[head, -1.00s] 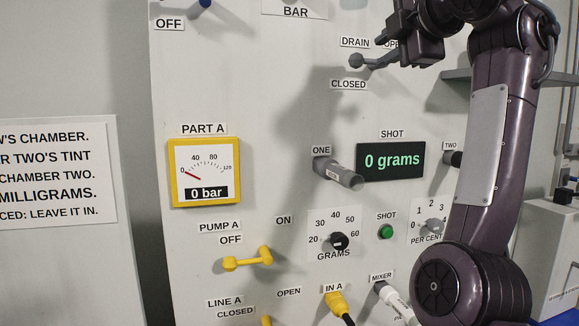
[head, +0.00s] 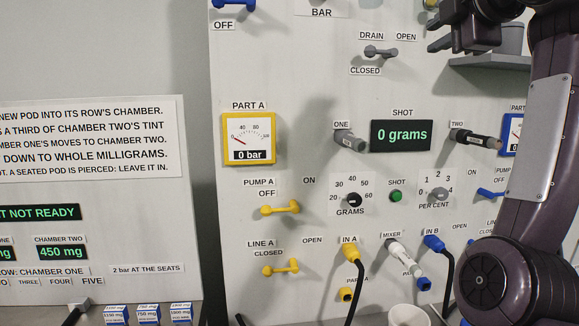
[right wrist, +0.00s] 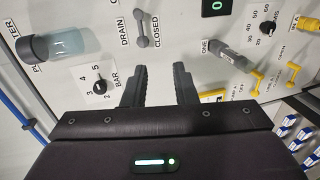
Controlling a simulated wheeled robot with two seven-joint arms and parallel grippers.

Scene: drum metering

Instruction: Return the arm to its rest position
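My right arm comes down the right side of the head view. Its gripper (head: 438,28) is at the upper right, in front of the panel and to the right of the drain lever (head: 380,52). In the right wrist view the two fingers of this gripper (right wrist: 160,82) stand apart with nothing between them. The grey drain lever also shows in the right wrist view (right wrist: 141,28), beyond the fingers and clear of them. In the head view it lies about level, between the OPEN and CLOSED labels. My left gripper is not in view.
The panel carries chamber pod one (head: 350,140), pod two (head: 475,139), the shot display (head: 401,135) reading 0 grams, and yellow pump A lever (head: 280,208). A grey shelf (head: 490,62) sticks out behind my right arm. A white cup (head: 408,315) stands at the bottom.

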